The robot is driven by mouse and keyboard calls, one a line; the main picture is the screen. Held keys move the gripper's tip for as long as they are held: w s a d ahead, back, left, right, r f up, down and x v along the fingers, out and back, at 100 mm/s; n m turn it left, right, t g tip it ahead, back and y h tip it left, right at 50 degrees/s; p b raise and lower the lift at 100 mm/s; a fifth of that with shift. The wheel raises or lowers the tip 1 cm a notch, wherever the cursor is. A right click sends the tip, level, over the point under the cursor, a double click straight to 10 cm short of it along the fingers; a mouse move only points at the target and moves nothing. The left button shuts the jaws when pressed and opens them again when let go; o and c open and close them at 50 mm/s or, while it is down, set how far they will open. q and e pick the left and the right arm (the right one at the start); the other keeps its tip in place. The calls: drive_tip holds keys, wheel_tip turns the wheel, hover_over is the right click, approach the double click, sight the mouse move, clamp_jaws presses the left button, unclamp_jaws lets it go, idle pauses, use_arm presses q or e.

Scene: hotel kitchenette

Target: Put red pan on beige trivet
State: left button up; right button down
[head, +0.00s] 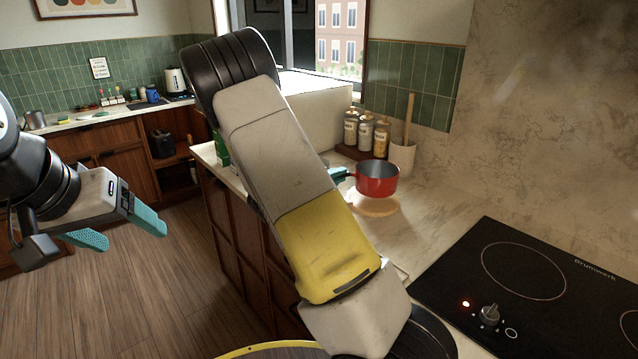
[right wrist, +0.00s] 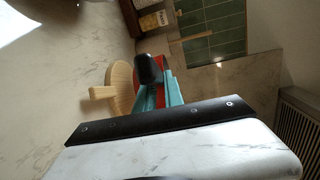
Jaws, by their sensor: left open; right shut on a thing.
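The red pan (head: 377,181) is upright over the back part of the right-hand counter. The beige trivet (head: 374,207), a round board, lies on the counter below it and partly hidden by it. The pan seems a little above the trivet; contact is hard to tell. My right gripper (head: 341,174) is shut on the pan's handle, mostly hidden behind my arm. In the right wrist view its teal fingers (right wrist: 158,95) close on the dark handle (right wrist: 149,68), with the trivet (right wrist: 121,86) to the left. My left gripper (head: 124,231) is open and empty above the floor.
Several jars (head: 366,134) and a utensil crock (head: 402,157) stand behind the pan near the tiled wall. A black cooktop (head: 530,290) fills the counter at front right, with a red light lit. Bare marble lies between the trivet and cooktop.

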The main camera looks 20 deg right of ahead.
drive_tip(key=shift+f, duration=1.85)
drive_tip(key=c, duration=1.5)
unclamp_jaws()
drive_tip(key=shift+o, duration=0.2)
